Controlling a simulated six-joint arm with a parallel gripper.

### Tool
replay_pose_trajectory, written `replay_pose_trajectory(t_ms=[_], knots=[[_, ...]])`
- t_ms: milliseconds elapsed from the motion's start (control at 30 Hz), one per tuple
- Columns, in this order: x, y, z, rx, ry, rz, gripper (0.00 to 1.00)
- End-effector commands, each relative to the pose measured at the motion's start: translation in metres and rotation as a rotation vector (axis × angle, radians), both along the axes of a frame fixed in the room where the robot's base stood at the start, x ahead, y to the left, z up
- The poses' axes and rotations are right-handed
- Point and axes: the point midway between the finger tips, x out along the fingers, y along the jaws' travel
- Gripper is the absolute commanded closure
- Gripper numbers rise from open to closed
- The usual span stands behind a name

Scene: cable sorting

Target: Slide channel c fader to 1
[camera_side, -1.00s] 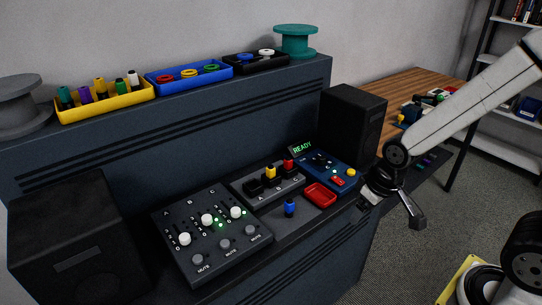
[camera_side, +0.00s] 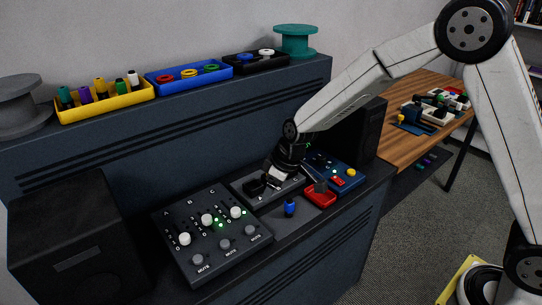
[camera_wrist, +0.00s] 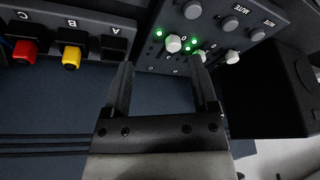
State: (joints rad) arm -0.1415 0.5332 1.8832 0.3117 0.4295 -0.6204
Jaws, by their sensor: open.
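The dark mixer panel (camera_side: 180,214) has three white fader knobs and grey mute buttons. The channel C fader knob (camera_side: 236,212) is the rightmost in the side view. In the wrist view it is the knob (camera_wrist: 173,43) nearest the socket block, beside a printed 0. The B knob (camera_side: 207,219) and A knob (camera_side: 185,239) sit to its left in the side view. My gripper (camera_wrist: 161,63) is open and empty. In the side view it hangs above the socket block, right of the mixer, apart from the C knob. Its fingers partly cover that block.
The socket block (camera_wrist: 93,43) holds red and yellow plugs. A blue plug (camera_side: 290,208) stands in front of it, beside a red tray (camera_side: 320,199). A blue panel (camera_side: 346,174) is to the right. Black speakers (camera_side: 75,240) flank the desk.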

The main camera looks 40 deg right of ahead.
Motion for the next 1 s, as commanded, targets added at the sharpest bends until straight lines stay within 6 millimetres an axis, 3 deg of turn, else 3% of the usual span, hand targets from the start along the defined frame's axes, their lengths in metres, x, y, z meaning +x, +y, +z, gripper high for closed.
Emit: replay_pose_trajectory(t_ms=[100, 300, 733, 1000], knots=[[0.025, 0.02, -0.011, 0.009, -0.02, 0.078, 0.25], [0.048, 0.039, -0.02, 0.017, -0.045, 0.156, 0.25], [0.053, 0.044, -0.025, 0.02, -0.052, 0.174, 0.25], [0.059, 0.048, -0.043, 0.019, -0.051, 0.172, 0.25]])
